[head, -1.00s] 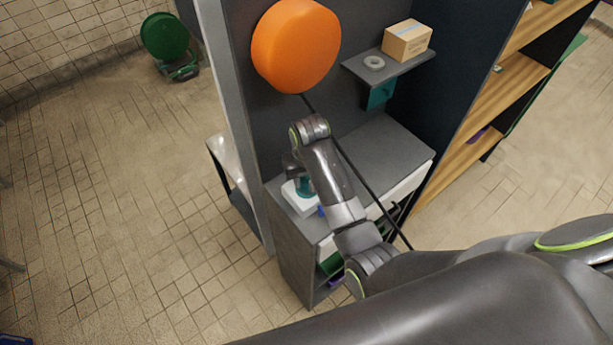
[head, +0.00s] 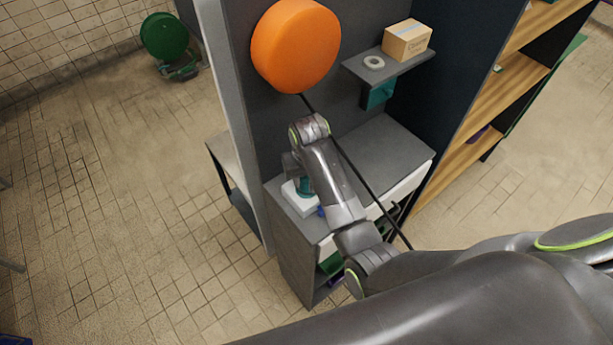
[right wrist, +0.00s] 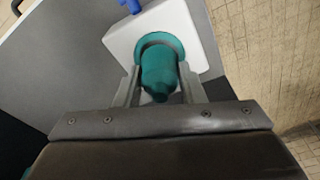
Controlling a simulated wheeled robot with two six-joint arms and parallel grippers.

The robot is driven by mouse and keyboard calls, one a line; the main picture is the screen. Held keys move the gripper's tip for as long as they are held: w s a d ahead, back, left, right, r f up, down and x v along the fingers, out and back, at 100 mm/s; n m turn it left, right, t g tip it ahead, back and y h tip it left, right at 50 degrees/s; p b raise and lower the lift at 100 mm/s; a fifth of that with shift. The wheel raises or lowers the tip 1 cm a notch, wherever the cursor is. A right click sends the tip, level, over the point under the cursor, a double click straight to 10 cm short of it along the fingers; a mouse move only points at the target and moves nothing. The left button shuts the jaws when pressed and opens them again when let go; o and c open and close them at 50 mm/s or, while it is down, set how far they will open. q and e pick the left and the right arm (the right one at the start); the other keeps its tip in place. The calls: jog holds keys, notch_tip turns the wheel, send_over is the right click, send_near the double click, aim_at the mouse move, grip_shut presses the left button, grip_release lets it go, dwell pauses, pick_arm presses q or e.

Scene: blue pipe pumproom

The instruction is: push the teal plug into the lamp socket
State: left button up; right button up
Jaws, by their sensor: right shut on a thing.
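The teal plug (right wrist: 161,75) is between the two fingers of my right gripper (right wrist: 159,68), which is shut on it. In the right wrist view, the plug's far end meets a teal ring in the white lamp socket block (right wrist: 118,45). I cannot tell how deep it sits. In the head view, the teal plug (head: 304,187) shows small beside my right wrist, over the white block (head: 298,205) on the grey cabinet top. My arm partly hides both. My left gripper is not in view.
A blue piece (right wrist: 131,5) is at the socket block's edge. A large orange disc (head: 295,45) hangs on the panel above my right wrist. A small shelf holds a cardboard box (head: 407,40) and a grey ring (head: 374,62). The cabinet top (head: 385,150) has bare room at right.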

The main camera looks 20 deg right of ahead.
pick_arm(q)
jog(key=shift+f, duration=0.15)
pick_arm(e)
jog(key=shift+f, duration=0.6)
jog(key=o, duration=1)
